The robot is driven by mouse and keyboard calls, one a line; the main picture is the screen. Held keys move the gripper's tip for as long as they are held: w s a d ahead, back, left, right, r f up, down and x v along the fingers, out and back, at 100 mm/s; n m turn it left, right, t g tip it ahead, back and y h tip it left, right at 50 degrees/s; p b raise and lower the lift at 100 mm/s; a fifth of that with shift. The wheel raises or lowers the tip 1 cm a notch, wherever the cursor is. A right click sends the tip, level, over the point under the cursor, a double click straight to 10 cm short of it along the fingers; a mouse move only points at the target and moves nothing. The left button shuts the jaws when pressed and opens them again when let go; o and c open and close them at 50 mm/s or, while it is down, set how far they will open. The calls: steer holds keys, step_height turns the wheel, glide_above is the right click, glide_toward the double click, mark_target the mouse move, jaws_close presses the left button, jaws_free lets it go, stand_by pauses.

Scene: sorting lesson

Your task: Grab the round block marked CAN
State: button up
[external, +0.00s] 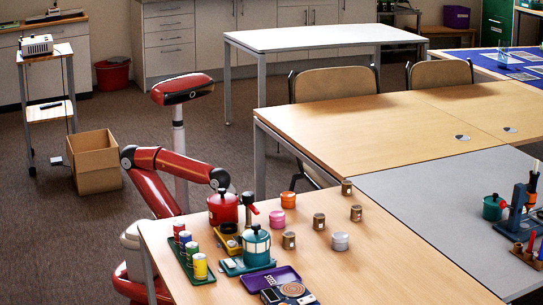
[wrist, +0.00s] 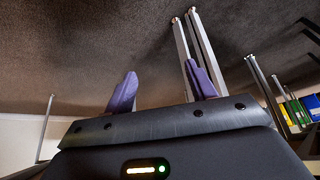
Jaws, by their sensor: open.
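Several small round blocks stand on the near wooden table in the external view. They include brown ones (external: 319,221), a pink one (external: 277,219), an orange one (external: 288,199) and a silver-grey one (external: 340,241). Any marking is too small to read, so I cannot tell which is marked CAN. My gripper (wrist: 163,88) shows in the wrist view with its two purple fingers wide apart and nothing between them. No round block shows in that view. In the external view my red arm reaches to the table's left end, left of the blocks; its fingers cannot be made out.
A green tray (external: 207,279) with several coloured cans, a teal pot (external: 256,247) and a purple tray (external: 252,285) crowd the near-left part of the table (external: 400,270). Its right part is clear. The wrist view shows dark floor (wrist: 80,50) and table legs (wrist: 182,45).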

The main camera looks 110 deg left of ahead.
step_height(320, 180, up, 36)
steer(key=w+r+p, duration=0.1)
steer(key=w+p, duration=0.1)
steer(key=w+d+r+n+p, duration=0.1)
steer(key=w+d+r+p, duration=0.15)
steer(key=w+p, duration=0.7)
steer(key=n+g+y+p, duration=0.1)
steer(key=n+p, duration=0.1)
steer(key=p, duration=0.4)
glide_above(356, 207)
steer(key=s+d, duration=0.2)
steer(key=shift+f, duration=4.75)
steer(key=x, duration=0.2)
steer(key=a+b+x, duration=0.1)
steer(key=x, duration=0.4)
steer(key=shift+s+a+f, duration=0.2)
steer(key=shift+s+f, duration=0.05)
steer(key=shift+f, duration=0.2)
steer(key=shift+c, duration=0.2)
